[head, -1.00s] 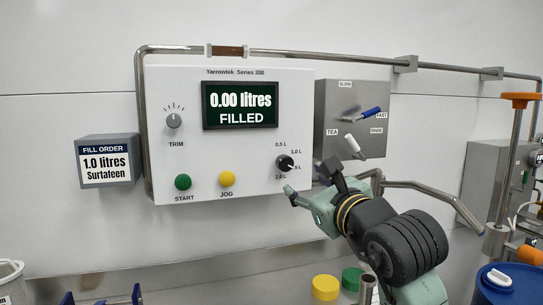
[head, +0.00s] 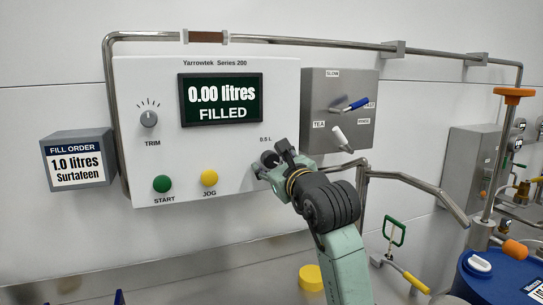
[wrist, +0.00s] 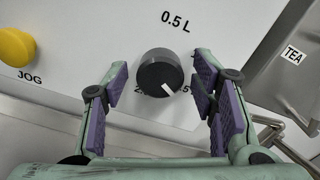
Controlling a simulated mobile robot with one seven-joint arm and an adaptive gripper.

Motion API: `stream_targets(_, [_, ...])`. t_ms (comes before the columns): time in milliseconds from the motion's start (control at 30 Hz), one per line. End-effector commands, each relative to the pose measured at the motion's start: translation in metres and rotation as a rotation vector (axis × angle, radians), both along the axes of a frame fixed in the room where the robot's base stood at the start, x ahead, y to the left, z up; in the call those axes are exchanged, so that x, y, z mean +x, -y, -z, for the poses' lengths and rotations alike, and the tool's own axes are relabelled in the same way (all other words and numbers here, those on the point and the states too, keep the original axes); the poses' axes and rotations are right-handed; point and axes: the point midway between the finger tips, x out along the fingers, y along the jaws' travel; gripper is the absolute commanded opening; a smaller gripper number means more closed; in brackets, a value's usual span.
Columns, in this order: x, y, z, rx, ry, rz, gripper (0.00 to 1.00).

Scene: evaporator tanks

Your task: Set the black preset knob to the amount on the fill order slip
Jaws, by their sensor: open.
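The control panel (head: 150,85) has a screen (head: 221,100) reading 0.00 litres FILLED. The black preset knob (wrist: 158,68) shows in the wrist view, its white pointer aimed down and to the right, near a partly covered label ending in .5. The 0.5 L label (wrist: 176,22) is above it; a label starting with 2 is at its lower left. My gripper (wrist: 160,86) is open, with one purple-padded finger on each side of the knob and gaps showing. In the head view my gripper (head: 270,168) hides most of the knob.
The yellow JOG button (head: 209,177) and green START button (head: 161,183) are left of my gripper. A grey switch box (head: 355,95) with blue and white levers is close on the right. A bent steel pipe (head: 415,185) runs right of my arm.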

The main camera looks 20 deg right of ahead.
Motion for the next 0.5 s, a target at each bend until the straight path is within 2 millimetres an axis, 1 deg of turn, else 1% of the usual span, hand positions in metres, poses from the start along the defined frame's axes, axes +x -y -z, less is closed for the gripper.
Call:
stream_targets(100, [0.0059,0.0002,-0.0001,0.0,0.0,0.001,0.53])
stream_targets(367, [0.0066,0.0,0.0007,0.0,0.0,0.001,0.53])
stream_targets(500, [0.0064,0.0,0.0006,0.0,0.0,0.001,0.43])
